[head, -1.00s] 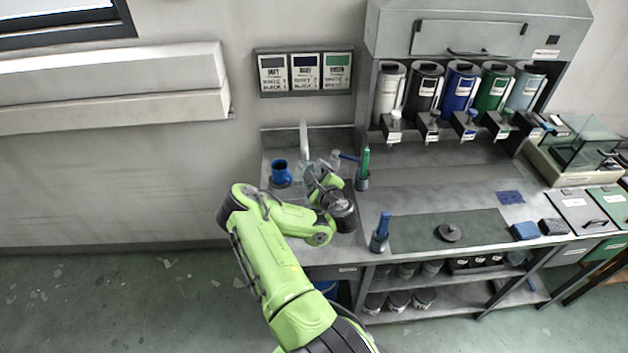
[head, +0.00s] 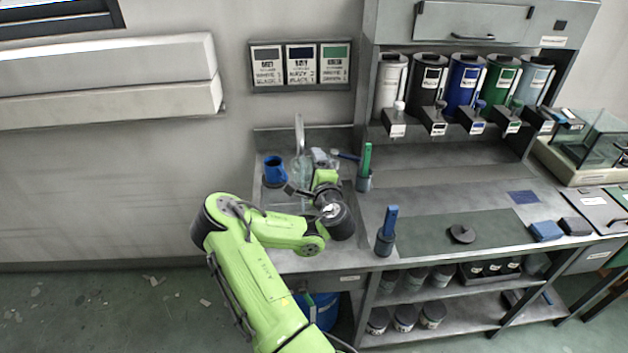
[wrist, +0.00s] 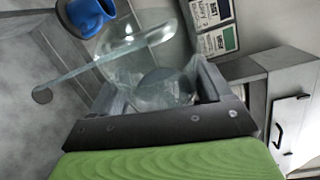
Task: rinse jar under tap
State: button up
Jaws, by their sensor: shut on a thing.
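A clear glass jar (wrist: 150,75) fills the middle of the wrist view. My gripper (wrist: 160,95) is shut on it, one dark finger on each side. In the head view the jar (head: 301,170) shows faintly over the sink (head: 262,200), beside the pale tap (head: 299,135). My gripper (head: 312,182) is there at the sink, partly hidden by my own wrist. A pale, thin bar, which may be the tap (wrist: 100,68), crosses the jar in the wrist view. I cannot tell whether water runs.
A blue mug (head: 274,170) stands at the left of the sink, close to the jar; it also shows in the wrist view (wrist: 88,14). A holder with a green-handled tool (head: 365,165) stands to the right. A blue-handled tool (head: 388,225) stands near the counter's front edge.

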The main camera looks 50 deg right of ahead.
jog(key=shift+f+n+t+h+b, duration=0.1)
jog(key=shift+n+t+h+b, duration=0.35)
jog(key=shift+n+b, duration=2.3)
jog(key=m+b, duration=0.1)
jog(key=b, duration=0.2)
jog(key=shift+m+b, duration=0.25)
jog(key=shift+b, duration=0.1)
jog(key=shift+r+t, duration=0.25)
jog(key=shift+r, duration=0.05)
